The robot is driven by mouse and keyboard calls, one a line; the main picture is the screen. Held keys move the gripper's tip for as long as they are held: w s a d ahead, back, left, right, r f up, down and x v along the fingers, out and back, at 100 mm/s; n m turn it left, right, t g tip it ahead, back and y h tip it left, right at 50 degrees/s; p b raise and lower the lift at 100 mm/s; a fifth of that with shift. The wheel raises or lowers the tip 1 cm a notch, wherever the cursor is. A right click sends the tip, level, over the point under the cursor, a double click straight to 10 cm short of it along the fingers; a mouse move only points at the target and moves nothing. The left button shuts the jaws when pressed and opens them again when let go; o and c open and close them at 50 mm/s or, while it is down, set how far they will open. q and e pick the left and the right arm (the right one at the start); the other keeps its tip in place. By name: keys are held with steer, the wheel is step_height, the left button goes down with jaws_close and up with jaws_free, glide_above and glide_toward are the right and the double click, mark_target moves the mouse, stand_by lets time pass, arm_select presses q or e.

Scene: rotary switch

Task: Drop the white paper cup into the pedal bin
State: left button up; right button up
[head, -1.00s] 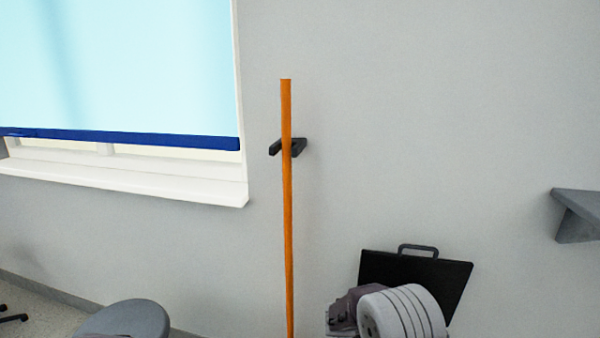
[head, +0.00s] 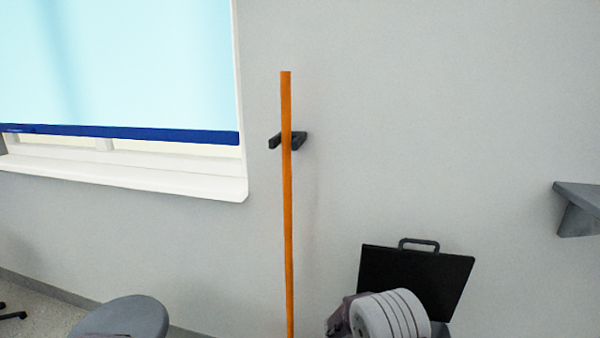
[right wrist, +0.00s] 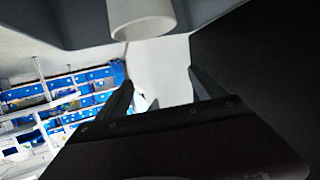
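The black open lid (head: 415,283) with a grey handle stands tilted at the lower right of the head view, apparently the pedal bin's; its body is out of frame. My right arm is in front of it, and its gripper (head: 338,318) is partly cut off by the bottom edge. In the right wrist view my right gripper's dark fingers (right wrist: 160,78) are apart with a pale area between them. I cannot tell whether this is the white paper cup or background. A white cylinder with a rounded end shows beyond the fingertips; I cannot identify it. My left gripper is out of view.
An orange pole (head: 287,200) stands against the wall in a dark bracket (head: 275,142). A grey round stool (head: 125,318) is at the lower left. A grey wall shelf (head: 580,205) juts out at the right. Shelving with blue boxes (right wrist: 85,88) is in the wrist view's background.

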steer(key=p+v, duration=0.3)
steer(key=v, duration=0.6)
stand_by(0.4)
